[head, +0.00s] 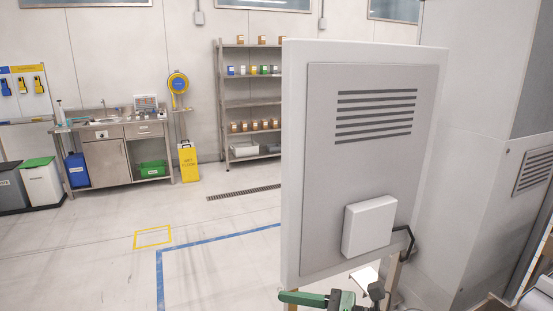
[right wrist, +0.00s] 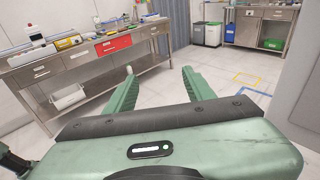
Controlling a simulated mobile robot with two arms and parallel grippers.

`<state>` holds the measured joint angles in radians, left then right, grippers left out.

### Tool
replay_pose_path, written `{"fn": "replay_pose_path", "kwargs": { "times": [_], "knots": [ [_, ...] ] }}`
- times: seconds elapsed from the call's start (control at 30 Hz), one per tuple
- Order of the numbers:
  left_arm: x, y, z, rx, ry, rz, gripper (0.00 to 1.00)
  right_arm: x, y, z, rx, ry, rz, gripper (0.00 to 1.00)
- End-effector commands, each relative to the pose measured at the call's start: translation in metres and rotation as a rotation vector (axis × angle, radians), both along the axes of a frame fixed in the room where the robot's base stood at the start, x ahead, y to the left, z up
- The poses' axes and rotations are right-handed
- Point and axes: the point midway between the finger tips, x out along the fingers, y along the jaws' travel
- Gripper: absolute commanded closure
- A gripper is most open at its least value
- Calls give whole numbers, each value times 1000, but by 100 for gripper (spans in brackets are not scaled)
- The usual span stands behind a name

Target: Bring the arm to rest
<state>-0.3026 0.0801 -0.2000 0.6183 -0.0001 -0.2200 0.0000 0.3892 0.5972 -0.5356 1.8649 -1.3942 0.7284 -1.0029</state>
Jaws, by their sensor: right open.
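My right gripper (right wrist: 158,72) shows in the right wrist view with its two green fingers spread apart and nothing between them. Behind the fingertips are open floor and a steel workbench, at some distance. In the head view, green parts of my arm (head: 318,298) show at the bottom edge, in front of the lower part of a large grey panel. The rest of that arm is cut off by the frame. My left gripper is in neither view.
The tall grey panel (head: 365,150) stands close in the head view and hides part of the shelf rack (head: 222,100). A steel workbench (right wrist: 95,68) with several items stands left in the wrist view. Open floor (head: 110,240) lies to the left. A yellow floor sign (head: 188,163) stands farther back.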

Motion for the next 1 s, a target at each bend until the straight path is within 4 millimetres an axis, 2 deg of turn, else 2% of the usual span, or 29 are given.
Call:
{"fn": "replay_pose_path", "kwargs": {
  "times": [0.03, 0.07, 0.13, 0.2, 0.27, 0.37, 0.4, 0.47, 0.5, 0.57, 0.6, 0.7, 0.73, 0.77, 0.9, 1.0],
  "knots": [
    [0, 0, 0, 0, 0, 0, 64, -1, 5, 22, 182, 84, -71, 46],
    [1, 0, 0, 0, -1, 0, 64, 1, 3, 37, 294, 140, -120, 46],
    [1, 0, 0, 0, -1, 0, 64, 10, -11, 62, 549, 284, -238, 46],
    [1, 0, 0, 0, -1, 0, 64, 20, -37, 75, 800, 445, -359, 46],
    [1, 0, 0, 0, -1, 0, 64, 27, -66, 74, 1007, 591, -469, 46],
    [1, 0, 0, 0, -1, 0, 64, 32, -117, 47, 1337, 848, -664, 46],
    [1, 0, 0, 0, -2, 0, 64, 29, -137, 29, 1464, 950, -750, 46],
    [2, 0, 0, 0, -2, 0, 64, 19, -163, -4, 1645, 1105, -884, 46],
    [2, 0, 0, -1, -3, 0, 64, 8, -177, -29, 1759, 1209, -978, 46],
    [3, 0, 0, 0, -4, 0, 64, -14, -193, -67, 1909, 1349, -1121, 46],
    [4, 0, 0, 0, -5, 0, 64, -31, -200, -90, 1996, 1431, -1217, 46],
    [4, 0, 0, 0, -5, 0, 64, -76, -208, -136, 2162, 1599, -1434, 46],
    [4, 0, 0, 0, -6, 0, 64, -88, -208, -146, 2197, 1636, -1490, 46],
    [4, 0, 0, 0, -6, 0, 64, -100, -208, -156, -2167, -1625, 1505, 46],
    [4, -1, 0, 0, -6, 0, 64, -152, -203, -186, -1931, -1485, 1472, 46],
    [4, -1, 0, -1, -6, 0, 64, -185, -197, -200, -1797, -1403, 1458, 46]
  ]
}}
